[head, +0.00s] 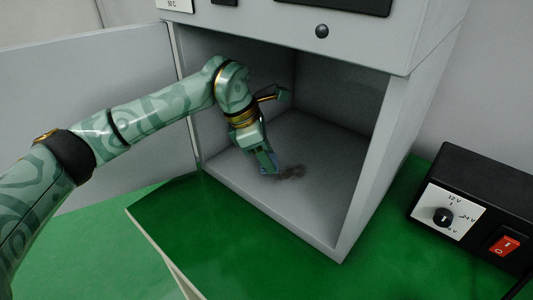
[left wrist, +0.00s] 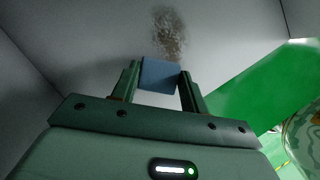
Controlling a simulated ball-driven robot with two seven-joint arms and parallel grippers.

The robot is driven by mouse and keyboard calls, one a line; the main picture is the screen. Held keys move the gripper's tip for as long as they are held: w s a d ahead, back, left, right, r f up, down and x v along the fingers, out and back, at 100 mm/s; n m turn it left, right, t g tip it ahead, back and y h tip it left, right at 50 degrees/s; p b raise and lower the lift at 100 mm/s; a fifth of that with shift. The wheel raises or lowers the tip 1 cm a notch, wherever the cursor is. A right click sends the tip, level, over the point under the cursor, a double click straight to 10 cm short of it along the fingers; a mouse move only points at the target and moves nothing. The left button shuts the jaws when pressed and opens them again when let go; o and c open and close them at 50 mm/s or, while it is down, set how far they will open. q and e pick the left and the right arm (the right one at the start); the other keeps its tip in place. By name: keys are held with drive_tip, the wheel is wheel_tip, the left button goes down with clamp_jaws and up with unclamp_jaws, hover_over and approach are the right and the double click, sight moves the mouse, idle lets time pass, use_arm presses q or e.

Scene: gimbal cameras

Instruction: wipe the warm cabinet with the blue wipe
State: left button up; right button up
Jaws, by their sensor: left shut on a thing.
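The warm cabinet (head: 385,95) is a grey box with its door (head: 85,105) swung open to the left. My left arm reaches in through the opening. My left gripper (head: 267,168) is low inside, just above or at the cabinet floor, with its fingers pointing down. It is shut on the blue wipe (left wrist: 160,75), a small blue block between the two fingers in the left wrist view. A brown-grey dirt smudge (head: 289,172) lies on the cabinet floor right beside the fingertips; it also shows ahead of the wipe in the left wrist view (left wrist: 168,32). My right gripper is not in view.
A black power box (head: 480,200) with a dial and a red switch stands to the right of the cabinet. The cabinet walls close in around my gripper. The green bench top (head: 225,255) in front is clear.

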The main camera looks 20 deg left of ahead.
use_arm(q)
drive_tip(key=shift+f, duration=0.45)
use_arm(e)
drive_tip(key=shift+a, duration=0.35)
use_arm(q)
drive_tip(key=shift+f, duration=0.5)
use_arm(e)
drive_tip(key=shift+d+f, duration=0.1)
drive_tip(key=shift+f, duration=0.05)
